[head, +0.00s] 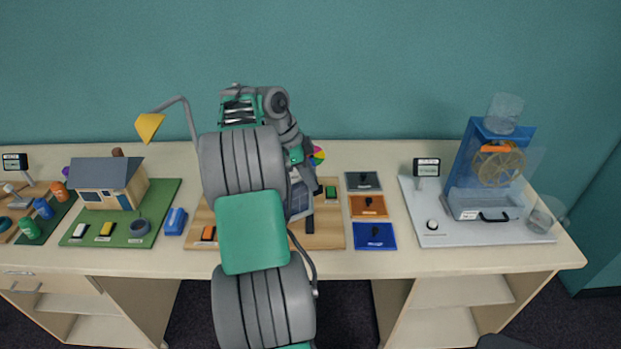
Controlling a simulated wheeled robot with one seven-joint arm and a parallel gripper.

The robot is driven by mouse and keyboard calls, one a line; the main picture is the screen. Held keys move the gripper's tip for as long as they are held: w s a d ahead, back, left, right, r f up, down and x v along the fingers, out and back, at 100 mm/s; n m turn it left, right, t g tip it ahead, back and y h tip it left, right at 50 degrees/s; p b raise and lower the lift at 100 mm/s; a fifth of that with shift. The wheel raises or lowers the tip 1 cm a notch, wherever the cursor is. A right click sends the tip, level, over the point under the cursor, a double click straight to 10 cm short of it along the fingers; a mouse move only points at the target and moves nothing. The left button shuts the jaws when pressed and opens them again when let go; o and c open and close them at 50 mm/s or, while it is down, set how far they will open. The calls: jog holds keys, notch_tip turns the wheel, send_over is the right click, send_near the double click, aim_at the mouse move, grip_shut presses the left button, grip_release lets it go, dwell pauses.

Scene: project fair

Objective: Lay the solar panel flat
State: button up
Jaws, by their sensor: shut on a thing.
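The solar panel (299,198), a bluish-grey plate, shows in part just right of my green and grey arm, over a wooden board (330,240). It looks tilted, but its exact angle is hard to tell. My gripper (309,184) points down at the panel and is shut, seemingly on the panel's edge. My arm hides the left part of the panel and much of the board.
A lamp (150,126) with a yellow shade leans over from the left of my arm. A model house (105,185) stands on a green base at left. Orange (368,206) and blue (374,237) plates lie right of the board. A blue wheel machine (487,180) stands farther right.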

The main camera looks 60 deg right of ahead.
grip_shut()
dwell(0.8)
jog(key=shift+f, duration=0.15)
